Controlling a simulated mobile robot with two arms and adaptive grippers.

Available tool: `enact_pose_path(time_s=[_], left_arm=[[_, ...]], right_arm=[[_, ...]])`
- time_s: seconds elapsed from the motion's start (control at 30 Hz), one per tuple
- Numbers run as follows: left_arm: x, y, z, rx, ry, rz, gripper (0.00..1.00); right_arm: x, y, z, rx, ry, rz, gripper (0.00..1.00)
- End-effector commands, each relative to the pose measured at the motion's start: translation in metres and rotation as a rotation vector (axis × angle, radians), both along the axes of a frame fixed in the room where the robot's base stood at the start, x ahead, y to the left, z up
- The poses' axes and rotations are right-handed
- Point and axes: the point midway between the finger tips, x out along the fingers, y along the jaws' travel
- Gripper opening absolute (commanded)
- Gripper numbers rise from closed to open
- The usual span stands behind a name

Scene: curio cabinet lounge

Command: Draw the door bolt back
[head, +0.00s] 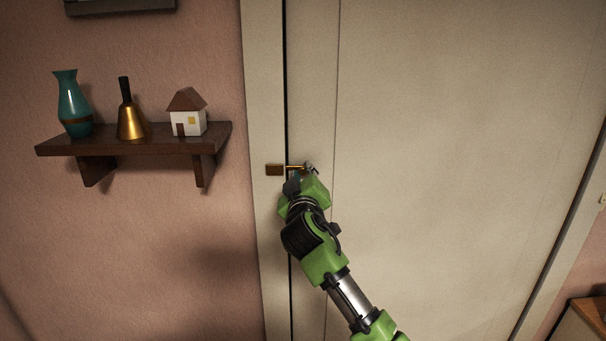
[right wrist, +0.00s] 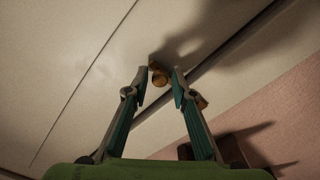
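The pale door (head: 440,150) is closed against its frame (head: 265,60). A brass bolt rod (head: 294,167) crosses the dark gap between door and frame. It reaches a brown keeper block (head: 275,169) on the frame. My right gripper (head: 309,168) is at the door end of the bolt and hides part of it. In the right wrist view, the brass bolt knob (right wrist: 160,78) shows between my two open fingertips, with a small gap on each side. The right finger partly covers the keeper block (right wrist: 203,102). My left gripper is not in view.
A dark wooden shelf (head: 150,145) on the pink wall left of the door holds a teal vase (head: 73,105), a brass handbell (head: 130,122) and a small model house (head: 188,115). A wooden cabinet (head: 580,325) stands at the lower right. The door face is clear.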

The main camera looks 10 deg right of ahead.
Motion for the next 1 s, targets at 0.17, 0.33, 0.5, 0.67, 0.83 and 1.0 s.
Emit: enact_pose_path(time_s=[0.17,0.33,0.5,0.67,0.83,1.0], left_arm=[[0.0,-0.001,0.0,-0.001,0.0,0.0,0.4],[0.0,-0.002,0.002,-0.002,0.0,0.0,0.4],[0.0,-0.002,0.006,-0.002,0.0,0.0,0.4],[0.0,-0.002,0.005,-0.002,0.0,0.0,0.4],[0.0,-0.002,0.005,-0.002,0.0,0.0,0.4],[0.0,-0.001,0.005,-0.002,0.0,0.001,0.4]], right_arm=[[0.0,0.0,0.0,0.0,0.0,0.0,0.0],[-0.002,-0.009,-0.001,0.002,0.003,-0.001,0.0],[-0.007,-0.032,0.0,0.0,0.002,-0.001,0.0],[-0.007,-0.035,0.0,-0.001,0.001,-0.002,0.0],[-0.007,-0.036,0.0,-0.001,0.001,-0.004,0.27],[-0.007,-0.035,0.0,-0.001,0.0,-0.003,0.32]])
